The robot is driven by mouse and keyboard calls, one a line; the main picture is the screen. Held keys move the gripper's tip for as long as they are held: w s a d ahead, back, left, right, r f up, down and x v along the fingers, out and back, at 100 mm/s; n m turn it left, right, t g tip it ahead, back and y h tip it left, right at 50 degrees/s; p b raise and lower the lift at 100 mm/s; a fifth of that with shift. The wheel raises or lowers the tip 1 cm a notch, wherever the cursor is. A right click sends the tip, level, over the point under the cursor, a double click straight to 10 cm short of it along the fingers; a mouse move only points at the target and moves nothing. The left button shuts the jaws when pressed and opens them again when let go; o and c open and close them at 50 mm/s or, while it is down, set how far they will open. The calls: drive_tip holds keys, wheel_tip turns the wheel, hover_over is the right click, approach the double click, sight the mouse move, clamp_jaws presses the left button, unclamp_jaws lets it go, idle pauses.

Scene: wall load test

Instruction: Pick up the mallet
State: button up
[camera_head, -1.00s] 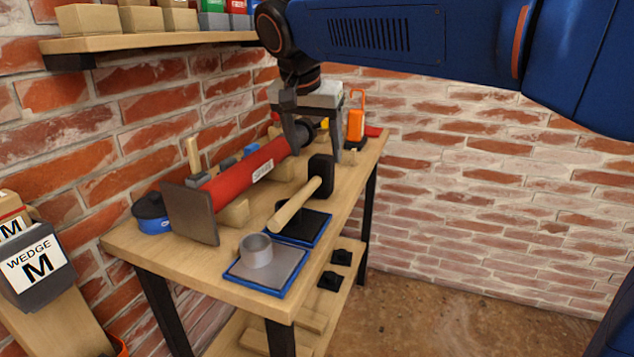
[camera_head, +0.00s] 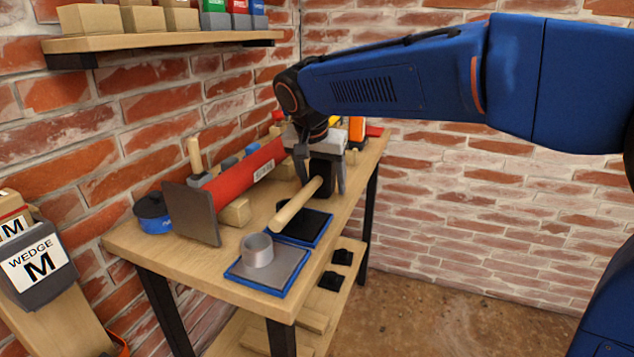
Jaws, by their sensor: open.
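The mallet has a pale wooden handle (camera_head: 296,206) and a black head (camera_head: 322,168). It lies on the workbench (camera_head: 132,244), its handle slanting toward the front left over a black pad with a blue rim (camera_head: 312,226). My gripper (camera_head: 322,188) is low over the bench with its fingers pointing down. One finger shows at each side of the mallet head. The jaws are open; I cannot tell whether either finger touches the head. The gripper body hides the top of the head.
A red cylinder with a grey square plate (camera_head: 236,176) lies left of the mallet. A metal ring (camera_head: 257,250) stands on a grey blue-rimmed pad (camera_head: 270,276) in front. A blue round item (camera_head: 152,212) is at the left. An orange item (camera_head: 357,129) stands behind.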

drive_tip(key=shift+f, duration=0.25)
drive_tip(key=c, duration=1.5)
drive_tip(key=shift+r, duration=0.15)
wheel_tip(320, 180, up, 10)
drive_tip(key=shift+f, duration=0.1)
